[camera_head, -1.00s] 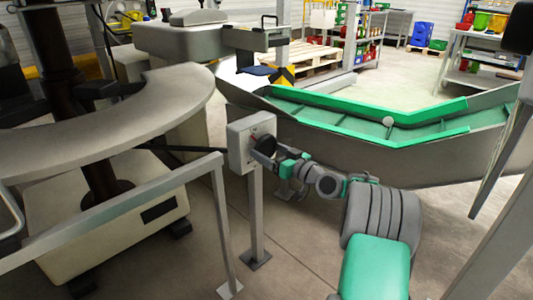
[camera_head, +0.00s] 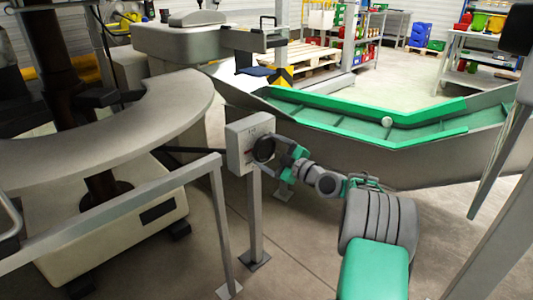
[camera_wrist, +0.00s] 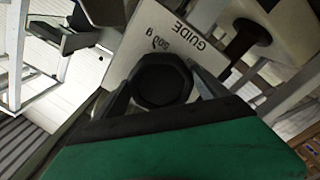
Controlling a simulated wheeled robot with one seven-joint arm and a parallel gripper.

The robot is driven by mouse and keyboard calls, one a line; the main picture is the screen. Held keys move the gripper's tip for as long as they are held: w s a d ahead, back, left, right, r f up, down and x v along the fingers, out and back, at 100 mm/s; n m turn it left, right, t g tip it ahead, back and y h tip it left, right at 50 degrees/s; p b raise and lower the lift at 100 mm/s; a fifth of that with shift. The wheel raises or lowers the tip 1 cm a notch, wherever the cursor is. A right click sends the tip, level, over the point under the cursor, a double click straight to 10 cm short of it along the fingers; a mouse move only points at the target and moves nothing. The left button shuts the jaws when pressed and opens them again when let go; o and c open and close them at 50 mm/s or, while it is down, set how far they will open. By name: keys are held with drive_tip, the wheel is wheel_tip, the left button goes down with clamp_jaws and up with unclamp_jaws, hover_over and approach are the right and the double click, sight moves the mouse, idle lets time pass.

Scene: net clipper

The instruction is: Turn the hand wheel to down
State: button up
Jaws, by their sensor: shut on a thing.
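The hand wheel is a black, many-sided knob (camera_wrist: 160,80) on the face of a light grey box (camera_head: 238,146) that stands on a post. In the wrist view the box face (camera_wrist: 135,65) carries the word GUIDE, upside down, with smaller lettering beside it. My gripper (camera_wrist: 163,90) has one finger on each side of the knob and is shut on it. In the head view my gripper (camera_head: 267,148) meets the box's right side, and it hides most of the wheel. I see no clear pointer showing which way the wheel is set.
A grey rail (camera_head: 120,205) runs at the left front, in front of a round grey table (camera_head: 150,117). A green-lined chute (camera_head: 345,122) with a pale ball (camera_head: 387,121) lies behind my arm. Open floor (camera_head: 300,245) shows below the arm.

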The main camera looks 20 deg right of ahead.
drive_tip(key=n, duration=0.4)
drive_tip(key=shift+a+n, duration=0.25)
drive_tip(key=shift+n, duration=2.05)
drive_tip(key=o, duration=1.1)
drive_tip(key=shift+a+r, duration=0.1)
drive_tip(key=shift+o, duration=0.8)
drive_tip(key=shift+d, duration=0.25)
drive_tip(key=shift+s+r, duration=0.1)
